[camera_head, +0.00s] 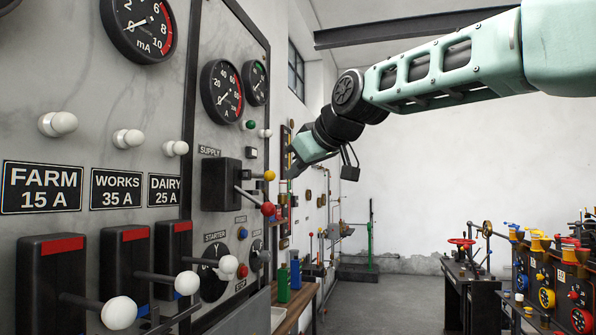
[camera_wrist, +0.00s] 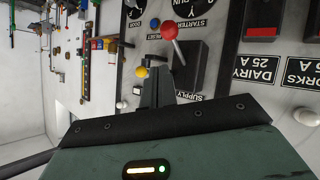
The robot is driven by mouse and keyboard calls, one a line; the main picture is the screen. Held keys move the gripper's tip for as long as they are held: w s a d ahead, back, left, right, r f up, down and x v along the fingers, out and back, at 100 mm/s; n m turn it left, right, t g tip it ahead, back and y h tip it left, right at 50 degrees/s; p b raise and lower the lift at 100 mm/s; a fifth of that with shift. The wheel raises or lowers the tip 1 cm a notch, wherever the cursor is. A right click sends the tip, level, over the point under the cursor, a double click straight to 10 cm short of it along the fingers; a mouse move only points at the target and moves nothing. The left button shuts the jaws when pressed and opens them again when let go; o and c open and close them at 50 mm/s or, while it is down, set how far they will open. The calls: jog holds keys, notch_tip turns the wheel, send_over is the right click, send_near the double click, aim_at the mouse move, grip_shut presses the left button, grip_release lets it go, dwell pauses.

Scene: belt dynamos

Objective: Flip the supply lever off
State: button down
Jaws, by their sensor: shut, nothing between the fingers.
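The supply switch is a black box (camera_head: 221,185) under the SUPPLY label (camera_head: 209,151) on the grey panel. Its lever ends in a red ball (camera_head: 268,209) and sticks out from the box, sloping slightly down. In the wrist view, which is upside down, the red ball (camera_wrist: 169,29) and the box (camera_wrist: 190,62) lie beyond the fingers. My gripper (camera_wrist: 157,72) is shut and empty, pointing at the panel beside the box. In the head view, my gripper (camera_head: 292,164) is right of and above the red ball, apart from it; its fingertips are hard to make out.
A smaller lever with a yellow ball (camera_head: 269,175) is close to the supply lever, near my fingers in the wrist view. A white-knobbed starter (camera_head: 228,264) sits below. Three white-knobbed switches, including FARM (camera_head: 118,313), stand left.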

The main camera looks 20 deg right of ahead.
jog(key=s+d+r+b, duration=0.1)
jog(key=s+d+b, duration=0.1)
jog(key=s, duration=0.6)
jog(key=shift+s+d+r+b, duration=0.2)
jog(key=shift+d+r+b, duration=0.2)
jog(key=shift+d, duration=0.15)
jog(key=s+a+f+g, duration=0.2)
jog(key=s+a+f, duration=0.15)
jog(key=f, duration=0.55)
jog(key=s+a+f+g, duration=0.2)
jog(key=a+f+g, duration=0.15)
jog(key=f, duration=0.55)
jog(key=s+a+f+g, duration=0.1)
jog(key=s+a+f, duration=0.3)
jog(key=f, duration=0.5)
jog(key=s+d+f+g+h, duration=0.1)
jog(key=s+f+g, duration=0.4)
jog(key=s+f, duration=1.3)
jog(key=shift+d+f+h, duration=0.25)
jog(key=shift+f+h, duration=0.2)
jog(key=shift+h, duration=0.45)
jog(key=shift+s, duration=0.1)
